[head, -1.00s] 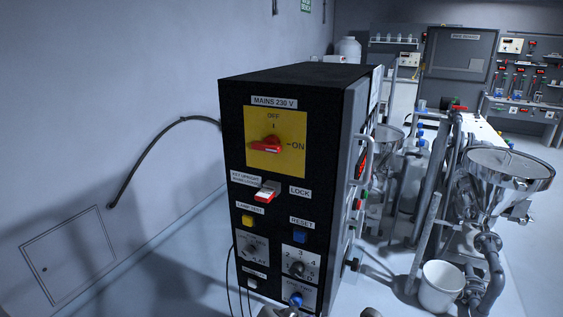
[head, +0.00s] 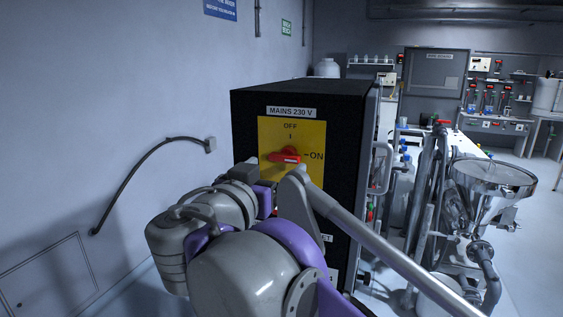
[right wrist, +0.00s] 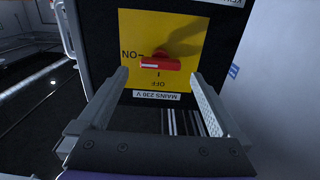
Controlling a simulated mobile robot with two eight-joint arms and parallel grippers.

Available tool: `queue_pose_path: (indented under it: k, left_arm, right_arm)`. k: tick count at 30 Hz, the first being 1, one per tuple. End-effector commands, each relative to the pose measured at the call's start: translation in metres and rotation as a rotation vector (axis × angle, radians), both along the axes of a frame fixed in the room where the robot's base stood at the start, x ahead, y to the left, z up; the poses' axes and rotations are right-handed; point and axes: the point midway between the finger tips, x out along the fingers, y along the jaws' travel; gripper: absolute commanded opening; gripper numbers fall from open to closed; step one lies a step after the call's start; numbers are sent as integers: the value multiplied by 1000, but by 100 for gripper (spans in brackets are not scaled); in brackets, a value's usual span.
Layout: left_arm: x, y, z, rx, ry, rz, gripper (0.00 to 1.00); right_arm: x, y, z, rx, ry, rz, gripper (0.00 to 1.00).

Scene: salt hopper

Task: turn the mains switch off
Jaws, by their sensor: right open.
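The mains switch is a red rotary handle (head: 288,155) on a yellow plate (head: 310,135), marked OFF at the top and ON at the right, under a MAINS 230 V label. The handle lies roughly level, in line with the ON mark. The right wrist view shows the handle (right wrist: 158,65) upside down, its white-marked end toward ON. My right gripper (right wrist: 160,75) is open and empty, its fingers either side of the handle's line of sight; I see no contact. In the head view my right arm hides the lower panel. My left gripper is not in view.
The black cabinet (head: 300,98) stands near the left wall, where a cable (head: 135,175) hangs. A grab handle (head: 382,168) is on its right side. A steel hopper (head: 490,178) with pipes stands to the right. A bench with instruments is behind.

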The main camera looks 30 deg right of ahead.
Motion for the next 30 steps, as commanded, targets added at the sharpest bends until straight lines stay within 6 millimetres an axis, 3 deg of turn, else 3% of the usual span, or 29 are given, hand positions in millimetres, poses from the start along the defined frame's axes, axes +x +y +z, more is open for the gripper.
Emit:
queue_pose_path:
  k: [3,9,20,30]
  left_arm:
    - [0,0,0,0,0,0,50]
    - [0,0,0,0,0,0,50]
    - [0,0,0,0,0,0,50]
    - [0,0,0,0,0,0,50]
  right_arm:
    - [13,-17,0,-1,1,-5,100]
    - [27,-32,0,0,0,-2,100]
    - [30,-35,-1,1,1,1,100]
    - [30,-35,-1,1,1,0,39]
